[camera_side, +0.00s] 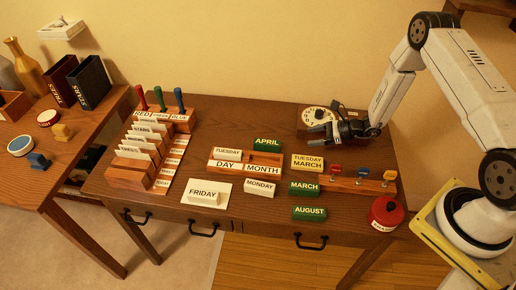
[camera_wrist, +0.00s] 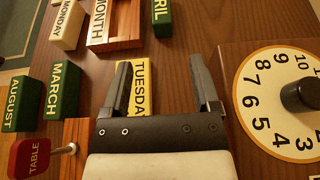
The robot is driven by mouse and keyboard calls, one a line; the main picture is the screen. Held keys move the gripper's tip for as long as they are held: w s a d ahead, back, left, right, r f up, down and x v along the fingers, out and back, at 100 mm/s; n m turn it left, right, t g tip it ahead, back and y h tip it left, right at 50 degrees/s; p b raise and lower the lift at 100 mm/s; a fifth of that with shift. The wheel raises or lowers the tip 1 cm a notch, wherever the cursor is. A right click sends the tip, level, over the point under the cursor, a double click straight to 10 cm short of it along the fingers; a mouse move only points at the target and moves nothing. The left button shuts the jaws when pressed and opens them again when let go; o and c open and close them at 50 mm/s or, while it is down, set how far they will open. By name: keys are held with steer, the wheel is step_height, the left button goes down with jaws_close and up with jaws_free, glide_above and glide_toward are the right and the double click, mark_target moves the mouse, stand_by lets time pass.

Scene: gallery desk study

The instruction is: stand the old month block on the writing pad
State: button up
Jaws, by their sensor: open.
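The green APRIL block (camera_side: 267,145) stands just behind the day-and-month holder (camera_side: 227,165); in the wrist view APRIL (camera_wrist: 162,18) shows at the top, beside the holder. The MONTH slot looks empty; a TUESDAY block (camera_side: 227,153) is on the DAY side. The green MARCH block (camera_side: 303,189) and AUGUST block (camera_side: 309,213) stand to the front right. A pale flat pad (camera_side: 226,188), seemingly the writing pad, bears a FRIDAY block (camera_side: 203,197). My gripper (camera_side: 323,131) is open and empty, above the desk near the dial, right of APRIL; both fingers (camera_wrist: 158,62) show in the wrist view.
A yellow TUESDAY MARCH sign (camera_side: 307,163) stands close below my gripper. A dial (camera_wrist: 287,95) is close to its right in the wrist view. A MONDAY block (camera_side: 260,188), a rack with coloured tags (camera_side: 348,184), a red TABLE tag (camera_wrist: 30,155) and a card file (camera_side: 130,175) stand around.

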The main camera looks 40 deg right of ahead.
steer(key=s+a+r+n+g+h, duration=0.1)
steer(key=s+a+r+n+g, duration=0.75)
steer(key=n, duration=0.25)
steer(key=s+r+n+t+h, duration=0.1)
steer(key=s+r+n+h, duration=0.7)
steer(key=r+n, duration=0.4)
steer(key=n, duration=0.4)
steer(key=shift+s+d+t, duration=0.3)
steer(key=shift+s+t, duration=0.05)
steer(key=shift+s, duration=0.05)
steer(key=shift+c, duration=1.2)
steer(key=shift+w, duration=0.15)
